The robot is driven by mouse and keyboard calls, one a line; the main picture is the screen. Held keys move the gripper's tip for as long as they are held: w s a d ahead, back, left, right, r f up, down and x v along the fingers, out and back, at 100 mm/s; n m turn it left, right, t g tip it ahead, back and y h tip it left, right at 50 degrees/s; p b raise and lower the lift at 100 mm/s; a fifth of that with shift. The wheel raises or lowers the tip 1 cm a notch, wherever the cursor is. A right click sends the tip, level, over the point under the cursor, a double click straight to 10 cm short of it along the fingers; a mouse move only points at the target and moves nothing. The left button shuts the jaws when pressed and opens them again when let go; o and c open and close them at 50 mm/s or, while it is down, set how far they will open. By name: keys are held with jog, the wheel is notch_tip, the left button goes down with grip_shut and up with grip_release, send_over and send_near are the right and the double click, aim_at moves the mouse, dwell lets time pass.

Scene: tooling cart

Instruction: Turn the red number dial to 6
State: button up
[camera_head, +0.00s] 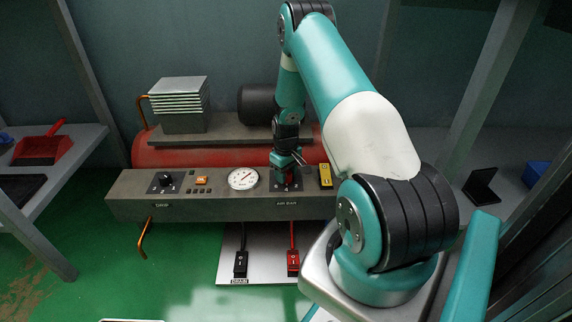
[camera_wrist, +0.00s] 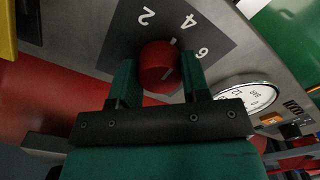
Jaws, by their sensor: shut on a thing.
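The red number dial (camera_wrist: 157,60) sits on a dark square plate (camera_wrist: 118,42) marked with white 2, 4 and 6 in the wrist view. My gripper (camera_wrist: 160,80) is shut on the dial, with one green finger on each side of it. A white mark at the dial's upper right edge points roughly toward the 4; a second white mark shows lower on the dial. In the head view my gripper (camera_head: 287,166) points down onto the panel above the AIR BAR label, and it mostly hides the dial there.
On the grey panel (camera_head: 225,207), a round white gauge (camera_head: 243,178) is left of my gripper and a yellow switch block (camera_head: 326,176) is close on its right. A black dial (camera_head: 166,180) and orange button (camera_head: 201,180) are farther left. Two hanging switches are below.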

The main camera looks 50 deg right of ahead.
jog(key=m+p, duration=0.4)
jog(key=m, duration=0.1)
jog(key=shift+r+m, duration=0.2)
jog(key=shift+m, duration=0.1)
jog(key=m+p, duration=0.2)
jog(key=m, duration=0.2)
jog(key=shift+f+m, duration=0.15)
jog(key=shift+m, duration=0.25)
jog(key=shift+m+p, duration=0.3)
jog(key=shift+p, duration=0.05)
jog(key=o, duration=0.9)
notch_tip(320, 180, up, 17)
jog(key=p, duration=0.6)
